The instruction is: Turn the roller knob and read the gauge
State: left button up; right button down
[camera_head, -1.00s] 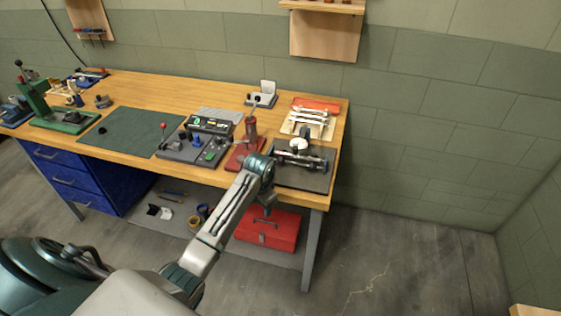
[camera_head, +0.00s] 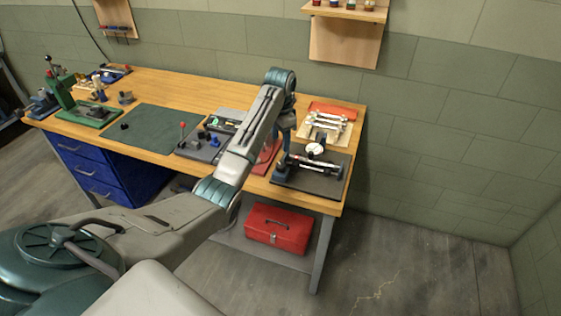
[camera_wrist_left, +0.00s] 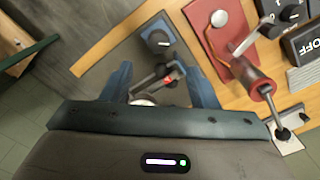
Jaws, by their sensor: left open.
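The gauge (camera_head: 314,149), a round white dial, stands at the back of a dark plate (camera_head: 310,183) at the bench's right end. A roller assembly (camera_head: 318,165) lies across this plate. My left gripper (camera_head: 283,150) points down near the plate's left end. In the left wrist view its blue fingers (camera_wrist_left: 158,82) are open and apart, with part of the roller assembly visible between them. The gauge is mostly hidden there. My right gripper is out of view.
A red lever stand (camera_wrist_left: 222,38) is close beside the plate. A control panel (camera_head: 192,150), green mat (camera_head: 150,128) and green press (camera_head: 88,112) stand left. Wrenches (camera_head: 328,123) lie behind the gauge. A red toolbox (camera_head: 278,229) sits below the bench.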

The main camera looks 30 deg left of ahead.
aim_at(280, 164)
pick_arm(q)
notch_tip(280, 164, down, 10)
jog(key=p, duration=0.3)
jog(key=shift+d+r, duration=0.1)
jog(key=shift+r, duration=0.15)
jog(key=shift+s+f+p, duration=0.1)
jog(key=shift+f+p, duration=0.2)
jog(key=shift+f, duration=0.15)
jog(key=shift+c, duration=0.2)
jog(key=c, duration=0.9)
